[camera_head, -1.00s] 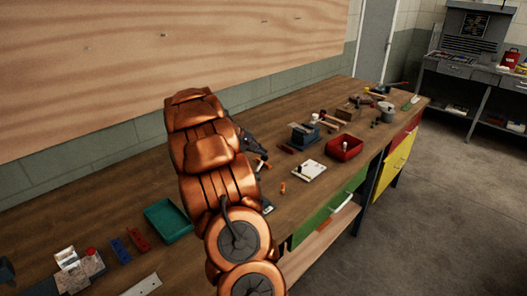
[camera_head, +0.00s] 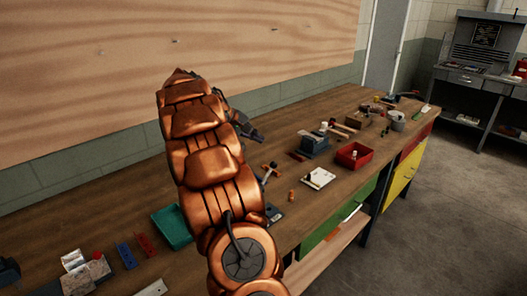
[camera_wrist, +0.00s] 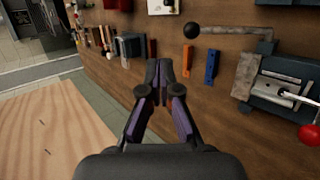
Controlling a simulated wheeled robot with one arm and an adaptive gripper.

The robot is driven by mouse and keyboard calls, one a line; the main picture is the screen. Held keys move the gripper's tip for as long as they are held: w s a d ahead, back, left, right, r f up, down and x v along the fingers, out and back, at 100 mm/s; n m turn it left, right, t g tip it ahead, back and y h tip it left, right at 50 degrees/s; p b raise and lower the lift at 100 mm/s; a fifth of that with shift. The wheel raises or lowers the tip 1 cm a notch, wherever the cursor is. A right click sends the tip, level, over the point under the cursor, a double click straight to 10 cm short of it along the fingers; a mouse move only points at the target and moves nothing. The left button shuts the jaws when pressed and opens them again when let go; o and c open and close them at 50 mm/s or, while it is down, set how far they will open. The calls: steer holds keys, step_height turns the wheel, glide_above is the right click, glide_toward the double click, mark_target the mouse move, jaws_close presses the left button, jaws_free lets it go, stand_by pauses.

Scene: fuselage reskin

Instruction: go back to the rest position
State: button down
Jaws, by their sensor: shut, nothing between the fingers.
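My gripper (camera_head: 250,131) shows only partly in the head view, as a dark shape past the right side of my raised copper-coloured arm. My arm hides the rest of it. In the wrist view my gripper (camera_wrist: 159,72) has its dark, purple-sided fingers together at the tips, with nothing visible between them. It appears held above the wooden workbench (camera_head: 75,222), apart from the things on it.
A green tray (camera_head: 171,227), a white board (camera_head: 318,178), a red bin (camera_head: 353,156) and small tools lie on the bench. A vise (camera_wrist: 290,88) shows in the wrist view. A plywood panel (camera_head: 150,60) stands behind. Open floor (camera_head: 450,220) lies right.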

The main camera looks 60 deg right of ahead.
steer(key=shift+w+a+r+b, duration=0.1)
steer(key=shift+w+a+r, duration=0.15)
steer(key=shift+r, duration=0.4)
steer(key=shift+w+a+r+b, duration=0.15)
steer(key=shift+w+a+r, duration=0.05)
steer(key=shift+r, duration=0.4)
steer(key=shift+w+a+r+b, duration=0.1)
steer(key=shift+w+a+r, duration=0.15)
steer(key=shift+r, duration=0.4)
steer(key=shift+a, duration=0.1)
